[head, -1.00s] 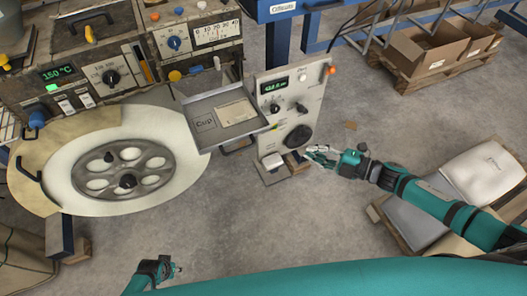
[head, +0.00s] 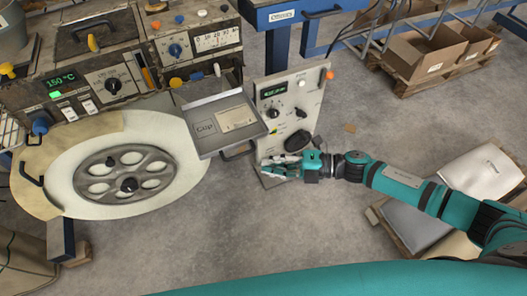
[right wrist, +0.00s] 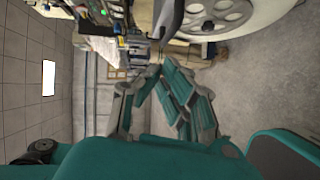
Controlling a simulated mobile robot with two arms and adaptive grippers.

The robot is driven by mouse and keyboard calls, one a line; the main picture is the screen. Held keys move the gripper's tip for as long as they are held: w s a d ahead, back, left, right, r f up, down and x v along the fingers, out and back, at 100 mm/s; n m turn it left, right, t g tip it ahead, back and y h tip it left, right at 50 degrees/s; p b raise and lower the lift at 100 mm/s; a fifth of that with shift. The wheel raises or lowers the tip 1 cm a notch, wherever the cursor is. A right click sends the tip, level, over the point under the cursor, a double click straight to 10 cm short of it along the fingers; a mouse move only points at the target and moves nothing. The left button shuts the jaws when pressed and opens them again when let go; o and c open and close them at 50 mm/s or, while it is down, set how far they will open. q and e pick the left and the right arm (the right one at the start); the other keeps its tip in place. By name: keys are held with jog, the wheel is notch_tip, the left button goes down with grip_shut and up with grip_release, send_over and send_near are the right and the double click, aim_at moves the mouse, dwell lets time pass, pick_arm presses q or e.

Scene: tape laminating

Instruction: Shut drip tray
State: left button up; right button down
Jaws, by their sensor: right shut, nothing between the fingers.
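A shallow grey metal tray marked "Cup" (head: 212,143) sticks out from the machine in the head view, between the round plate and the control panel. It is pulled out, and a pale card lies in it. My right gripper (head: 270,167) is shut and empty, low in front of the control panel, below and to the right of the tray. Its fingers also show in the right wrist view (right wrist: 150,77). I cannot tell whether they touch the panel. My left gripper is not in view.
The control panel (head: 305,97) with knobs and a green display stands right of the tray. A large round plate (head: 125,178) is at the left. Cardboard boxes (head: 425,52) lie at the back right, and a pallet with white bags (head: 482,172) at the right.

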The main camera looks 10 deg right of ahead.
jog(key=w, duration=0.1)
jog(key=w+a, duration=0.1)
jog(key=w, duration=0.1)
jog(key=shift+w+a+f, duration=0.2)
jog(key=shift+a+f, duration=0.05)
jog(key=shift+f, duration=0.15)
jog(key=shift+w, duration=0.1)
